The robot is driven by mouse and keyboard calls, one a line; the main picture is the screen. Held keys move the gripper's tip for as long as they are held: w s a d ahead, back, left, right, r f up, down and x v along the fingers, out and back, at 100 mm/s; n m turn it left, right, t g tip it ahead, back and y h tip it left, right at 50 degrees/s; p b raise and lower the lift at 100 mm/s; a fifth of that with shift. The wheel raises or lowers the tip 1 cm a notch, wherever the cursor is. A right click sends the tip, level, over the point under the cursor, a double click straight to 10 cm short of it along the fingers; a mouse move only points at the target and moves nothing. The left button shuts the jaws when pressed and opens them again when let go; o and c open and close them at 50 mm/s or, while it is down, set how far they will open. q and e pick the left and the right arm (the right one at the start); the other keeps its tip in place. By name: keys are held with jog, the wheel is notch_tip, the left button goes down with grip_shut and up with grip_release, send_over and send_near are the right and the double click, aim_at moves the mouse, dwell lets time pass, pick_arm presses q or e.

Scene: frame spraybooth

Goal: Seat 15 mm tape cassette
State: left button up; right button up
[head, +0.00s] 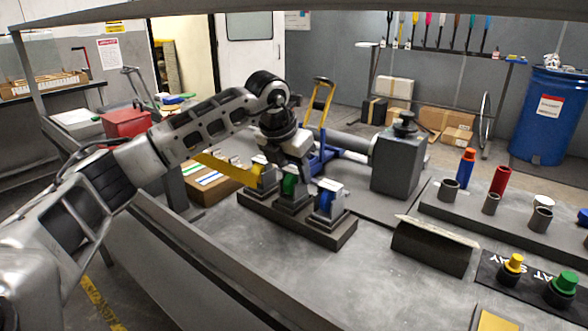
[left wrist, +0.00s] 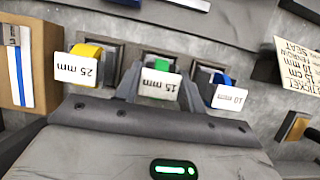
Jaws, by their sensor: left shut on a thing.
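The 15 mm tape cassette, with a green roll (head: 289,185), stands in the middle of a dark three-place block (head: 338,238). Its white "15 mm" label (left wrist: 158,84) reads upside down in the left wrist view. My left gripper (head: 289,162) reaches down over it, fingers on either side, shut on it. Whether the cassette is fully down in its place cannot be told. The yellow 25 mm cassette (head: 258,171) is on the left and the blue 10 mm cassette (head: 327,199) on the right; their labels also show in the left wrist view. My right gripper is not in view.
A yellow strip (head: 222,166) juts left from the 25 mm cassette. Cups (head: 450,190) and a yellow-knobbed button (head: 514,264) lie further right. Bare bench (head: 340,285) lies in front.

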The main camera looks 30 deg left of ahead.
pick_arm(q)
jog(key=shift+f, duration=0.2)
jog(key=o, duration=1.6)
jog(key=shift+r+p, duration=2.3)
jog(key=shift+r, duration=0.75)
jog(key=shift+s+f, duration=0.1)
